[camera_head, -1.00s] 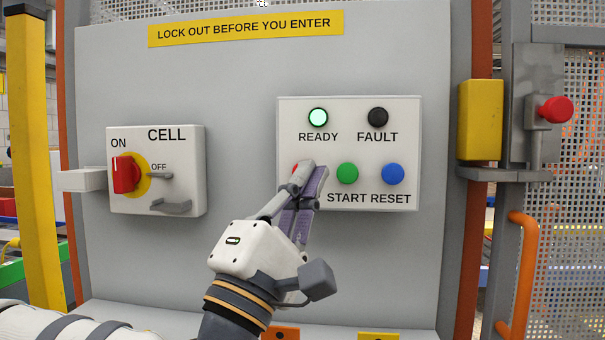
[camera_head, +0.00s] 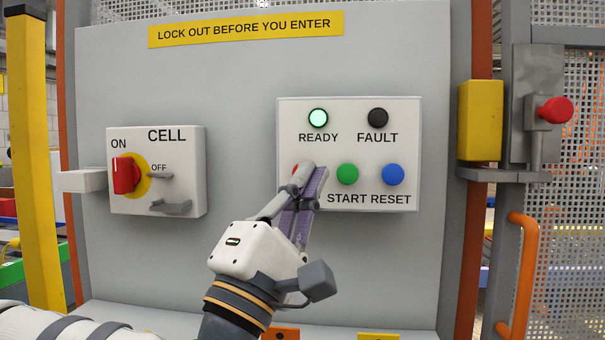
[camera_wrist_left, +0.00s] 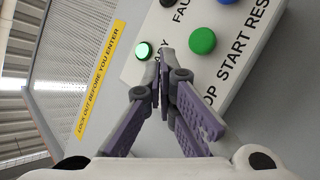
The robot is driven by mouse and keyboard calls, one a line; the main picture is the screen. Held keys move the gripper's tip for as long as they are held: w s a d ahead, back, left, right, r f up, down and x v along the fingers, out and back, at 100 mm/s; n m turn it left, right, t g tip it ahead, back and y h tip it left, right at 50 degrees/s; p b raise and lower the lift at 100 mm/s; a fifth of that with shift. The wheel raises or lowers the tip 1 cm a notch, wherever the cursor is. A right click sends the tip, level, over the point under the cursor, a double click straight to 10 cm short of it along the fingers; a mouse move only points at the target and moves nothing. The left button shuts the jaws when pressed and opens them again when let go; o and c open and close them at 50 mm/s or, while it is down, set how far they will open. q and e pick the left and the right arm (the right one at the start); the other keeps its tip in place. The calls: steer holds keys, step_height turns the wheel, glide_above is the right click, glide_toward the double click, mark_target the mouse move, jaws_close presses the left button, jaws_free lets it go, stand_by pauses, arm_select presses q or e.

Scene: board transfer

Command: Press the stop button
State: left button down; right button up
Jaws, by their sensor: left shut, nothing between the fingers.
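The stop button shows only as a sliver of red (camera_head: 295,167) at the left of the lower button row in the head view. My left gripper (camera_head: 312,168) covers the rest of it. Its fingers are shut with nothing between them, and the tips are right in front of the button. Whether they touch or press it I cannot tell. In the left wrist view the closed fingertips (camera_wrist_left: 166,78) hide the button, and only the end of its label, "OP", shows. The white button box (camera_head: 410,150) is fixed to the grey panel. My right gripper is not in view.
The green start button (camera_head: 347,173) is close to the right of my fingers, with the blue reset button (camera_head: 392,174) beyond. The ready lamp (camera_head: 318,118) is lit green above; the fault lamp (camera_head: 378,118) is dark. A red rotary switch (camera_head: 126,175) stands at the left.

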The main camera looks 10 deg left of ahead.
arm_select(q)
steer(key=shift+w, duration=0.15)
steer(key=shift+w, duration=0.3)
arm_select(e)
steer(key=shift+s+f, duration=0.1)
arm_select(q)
steer(key=shift+w, duration=0.45)
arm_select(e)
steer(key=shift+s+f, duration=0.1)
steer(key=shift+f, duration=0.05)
arm_select(q)
steer(key=shift+s, duration=0.1)
stand_by(0.4)
steer(key=shift+s, duration=0.8)
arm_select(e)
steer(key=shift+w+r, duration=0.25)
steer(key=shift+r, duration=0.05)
arm_select(q)
steer(key=s+p, duration=0.1)
steer(key=s, duration=0.4)
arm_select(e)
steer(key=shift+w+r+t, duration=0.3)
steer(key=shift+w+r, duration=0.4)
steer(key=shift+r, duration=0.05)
